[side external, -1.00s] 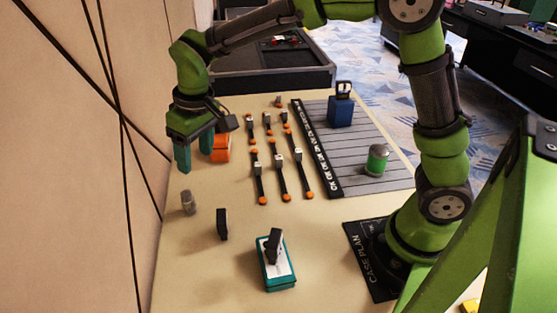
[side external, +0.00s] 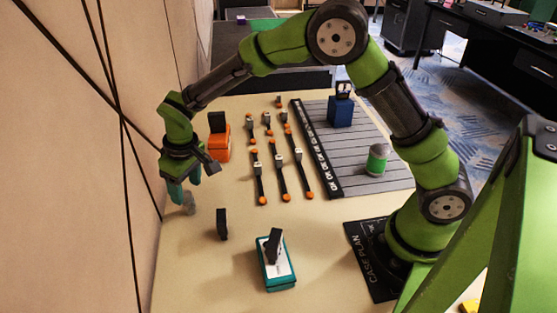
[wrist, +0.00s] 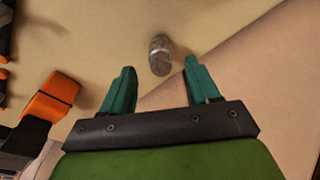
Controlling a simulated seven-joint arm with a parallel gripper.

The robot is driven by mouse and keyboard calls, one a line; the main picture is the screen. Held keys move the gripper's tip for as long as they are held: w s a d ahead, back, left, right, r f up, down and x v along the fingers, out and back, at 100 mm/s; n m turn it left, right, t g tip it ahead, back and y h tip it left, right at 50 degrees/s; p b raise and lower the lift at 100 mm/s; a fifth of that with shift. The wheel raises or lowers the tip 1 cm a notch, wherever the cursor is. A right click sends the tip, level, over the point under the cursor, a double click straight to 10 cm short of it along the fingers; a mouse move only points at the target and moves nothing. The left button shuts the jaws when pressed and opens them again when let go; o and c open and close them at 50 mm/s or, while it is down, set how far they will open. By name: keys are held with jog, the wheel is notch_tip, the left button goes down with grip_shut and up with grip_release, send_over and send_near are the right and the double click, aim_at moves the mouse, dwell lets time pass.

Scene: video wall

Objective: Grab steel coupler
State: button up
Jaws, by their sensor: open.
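The steel coupler (wrist: 160,56) is a small grey metal cylinder standing on the tan table near the wall. In the wrist view it lies just beyond my fingertips, roughly centred between them. In the side external view the coupler (side external: 188,204) shows just below my gripper, partly hidden by the fingers. My gripper (side external: 183,191) has teal fingers and points down. In the wrist view my gripper (wrist: 158,72) is open with nothing between its fingers.
An orange block with a black top (side external: 218,142) stands behind my gripper. A black upright piece (side external: 222,224) and a teal-and-white box (side external: 277,268) stand nearer the camera. Several orange-ended black straps (side external: 282,175) lie right. The wall (side external: 90,150) is close on the left.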

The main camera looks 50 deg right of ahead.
aim_at(186, 193)
jog(key=f, duration=0.5)
jog(key=shift+w+a, duration=0.15)
jog(key=shift+w, duration=0.25)
jog(key=shift+c, duration=0.3)
jog(key=c, duration=1)
